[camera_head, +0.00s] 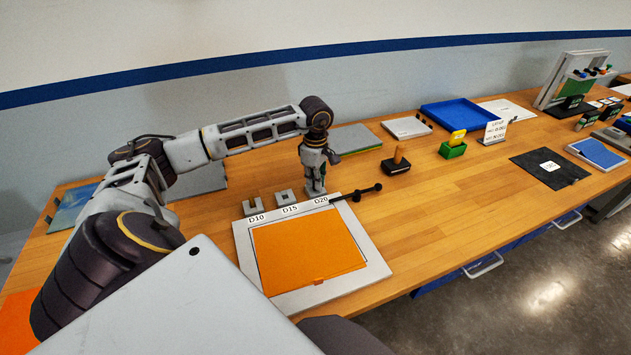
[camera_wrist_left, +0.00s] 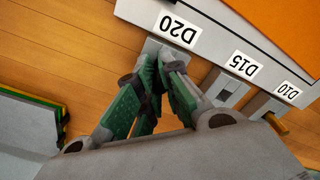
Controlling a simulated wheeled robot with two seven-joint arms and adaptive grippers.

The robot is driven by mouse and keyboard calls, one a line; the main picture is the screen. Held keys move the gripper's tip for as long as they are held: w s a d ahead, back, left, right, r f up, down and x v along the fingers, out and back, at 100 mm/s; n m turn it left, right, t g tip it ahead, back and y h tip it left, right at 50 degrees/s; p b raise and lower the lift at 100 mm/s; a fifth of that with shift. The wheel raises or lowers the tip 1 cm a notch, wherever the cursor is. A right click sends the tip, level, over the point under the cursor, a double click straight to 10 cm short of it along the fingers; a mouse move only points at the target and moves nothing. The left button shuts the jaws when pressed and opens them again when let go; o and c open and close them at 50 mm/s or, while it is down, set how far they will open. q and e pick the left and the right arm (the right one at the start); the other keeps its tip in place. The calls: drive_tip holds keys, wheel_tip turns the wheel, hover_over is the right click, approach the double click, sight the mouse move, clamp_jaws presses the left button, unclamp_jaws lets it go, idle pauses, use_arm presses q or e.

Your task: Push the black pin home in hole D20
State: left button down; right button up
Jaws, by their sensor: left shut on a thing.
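My left gripper (camera_head: 315,188) points down at the grey block behind the D20 label (camera_head: 321,200), at the right end of the row of blocks. In the left wrist view its green-sided fingers (camera_wrist_left: 164,62) are close together beside the D20 label (camera_wrist_left: 179,30). The D20 block (camera_wrist_left: 151,47) shows only partly past the fingertips. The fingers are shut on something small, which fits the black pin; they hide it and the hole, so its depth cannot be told. My right gripper is out of view.
Blocks at D15 (camera_head: 286,197) and D10 (camera_head: 252,204) stand left of the gripper. The pale board (camera_head: 376,268) with an orange panel (camera_head: 308,250) lies in front. A dark knobbed rod (camera_head: 362,192) shows right of D20.

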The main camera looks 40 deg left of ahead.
use_arm(q)
drive_tip(key=shift+f, duration=0.2)
drive_tip(key=shift+f, duration=0.15)
drive_tip(key=c, duration=1.6)
unclamp_jaws()
wheel_tip(320, 180, up, 12)
drive_tip(key=shift+s+d, duration=0.1)
idle(0.4)
